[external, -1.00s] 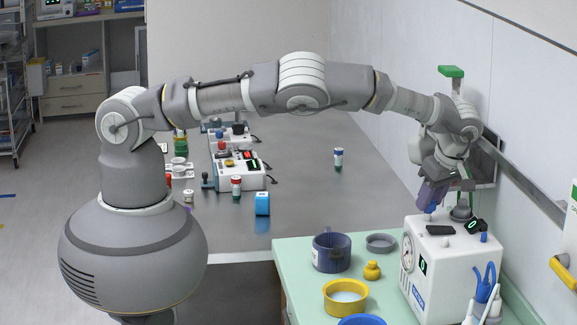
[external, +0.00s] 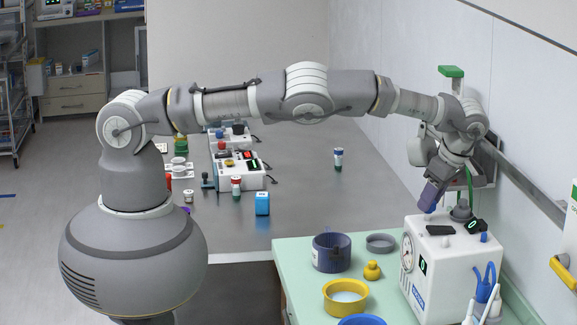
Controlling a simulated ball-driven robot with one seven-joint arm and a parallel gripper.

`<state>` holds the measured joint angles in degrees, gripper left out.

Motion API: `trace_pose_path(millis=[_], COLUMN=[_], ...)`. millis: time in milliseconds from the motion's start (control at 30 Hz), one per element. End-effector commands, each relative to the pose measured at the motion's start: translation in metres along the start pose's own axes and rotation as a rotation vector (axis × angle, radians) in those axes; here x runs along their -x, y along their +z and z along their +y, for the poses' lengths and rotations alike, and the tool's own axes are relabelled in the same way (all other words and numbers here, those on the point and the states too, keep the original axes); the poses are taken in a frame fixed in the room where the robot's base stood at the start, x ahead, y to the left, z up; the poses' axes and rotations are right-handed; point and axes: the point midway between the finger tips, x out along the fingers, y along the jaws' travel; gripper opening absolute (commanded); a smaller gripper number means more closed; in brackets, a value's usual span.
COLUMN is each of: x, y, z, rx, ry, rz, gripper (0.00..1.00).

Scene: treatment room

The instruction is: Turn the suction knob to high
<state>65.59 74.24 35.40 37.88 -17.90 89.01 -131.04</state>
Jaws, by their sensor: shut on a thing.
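The suction unit (external: 436,290) is a white box with a round gauge (external: 407,252) on its left side. It stands on the mint-green table at the right. My gripper (external: 431,205) reaches down to the back left of its top, fingers tilted. It is shut on a small blue part there, which looks like the suction knob. The fingers hide most of that part, and its setting cannot be read.
A dark grey round fitting (external: 461,213), a black display (external: 475,226) and a blue cap (external: 484,237) stand close to my gripper on the unit's top. The wall is close on the right. A purple mug (external: 331,253), yellow bowl (external: 345,297) and brass weight (external: 372,270) stand left of the unit.

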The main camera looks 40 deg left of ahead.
Motion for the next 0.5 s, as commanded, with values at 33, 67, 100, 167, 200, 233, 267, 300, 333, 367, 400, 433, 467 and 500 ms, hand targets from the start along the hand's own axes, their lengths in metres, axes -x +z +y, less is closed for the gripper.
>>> trace_pose_path(millis=[33,67,100,167,200,233,267,300,333,367,400,433,467,500], x=[-0.0003,-0.0003,-0.0003,-0.0003,-0.0003,-0.0003,-0.0003,-0.0002,-0.0002,-0.0002,-0.0002,-0.0002,-0.0002,-0.0001], y=[0.0011,0.0011,0.0011,0.001,0.0009,0.0008,0.0007,0.0006,0.0006,0.0005,0.0004,0.0004,0.0004,0.0003], z=[-0.0006,-0.0006,-0.0006,-0.0006,-0.0005,-0.0004,-0.0004,-0.0003,-0.0003,-0.0002,-0.0002,-0.0002,-0.0002,-0.0001], rx=[-0.002,-0.002,-0.002,-0.002,-0.002,-0.001,-0.001,-0.001,-0.001,-0.001,-0.001,-0.001,-0.001,-0.001], ry=[0.0,0.0,0.0,0.0,0.0,0.0,0.0,0.0,0.0,0.0,0.0,0.0,0.0,0.0], rz=[-0.002,-0.002,-0.002,-0.002,-0.002,-0.002,-0.001,-0.001,-0.001,-0.001,-0.001,-0.001,-0.001,-0.001], gripper=[0.05,0.05,0.45,0.58,0.59,0.59,0.59,0.59,0.59,0.59,0.59,0.59,0.59,0.59])
